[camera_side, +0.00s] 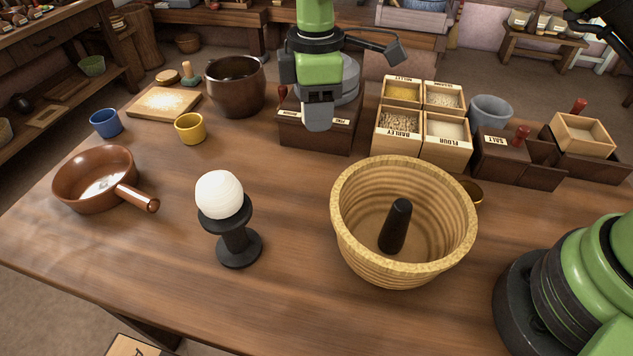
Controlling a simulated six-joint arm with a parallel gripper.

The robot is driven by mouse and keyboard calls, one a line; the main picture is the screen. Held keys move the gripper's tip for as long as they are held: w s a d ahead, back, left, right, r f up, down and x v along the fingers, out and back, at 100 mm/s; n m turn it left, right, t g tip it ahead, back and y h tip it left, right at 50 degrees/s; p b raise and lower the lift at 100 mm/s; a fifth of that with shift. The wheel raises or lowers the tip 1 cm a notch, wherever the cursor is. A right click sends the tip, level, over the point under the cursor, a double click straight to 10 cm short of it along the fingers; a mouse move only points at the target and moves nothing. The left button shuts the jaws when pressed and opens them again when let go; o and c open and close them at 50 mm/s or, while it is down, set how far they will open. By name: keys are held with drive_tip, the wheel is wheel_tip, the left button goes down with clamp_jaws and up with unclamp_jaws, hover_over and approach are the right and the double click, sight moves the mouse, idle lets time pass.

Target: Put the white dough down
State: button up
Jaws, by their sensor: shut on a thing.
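The white dough (219,194) is a round ball. It rests on top of a black spool-shaped stand (235,240) on the table, left of centre. My gripper (318,118) is at the back middle, pointing down in front of a dark wooden box (340,138), well away from the dough. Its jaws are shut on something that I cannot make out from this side. Whether it touches the box cannot be told.
A ribbed straw basket (347,228) with a black post (396,226) stands right of the dough. A brown pan (70,185) is at left. A dark pot (236,95), yellow cup (190,132) and grain boxes (445,155) stand behind. The table's front left is clear.

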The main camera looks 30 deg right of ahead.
sight(317, 184)
wheel_tip(317, 184, down, 13)
drive_tip(key=shift+f, duration=0.15)
idle(0.4)
drive_tip(key=shift+f, duration=0.1)
drive_tip(key=o, duration=0.9)
drive_tip(key=shift+o, duration=0.2)
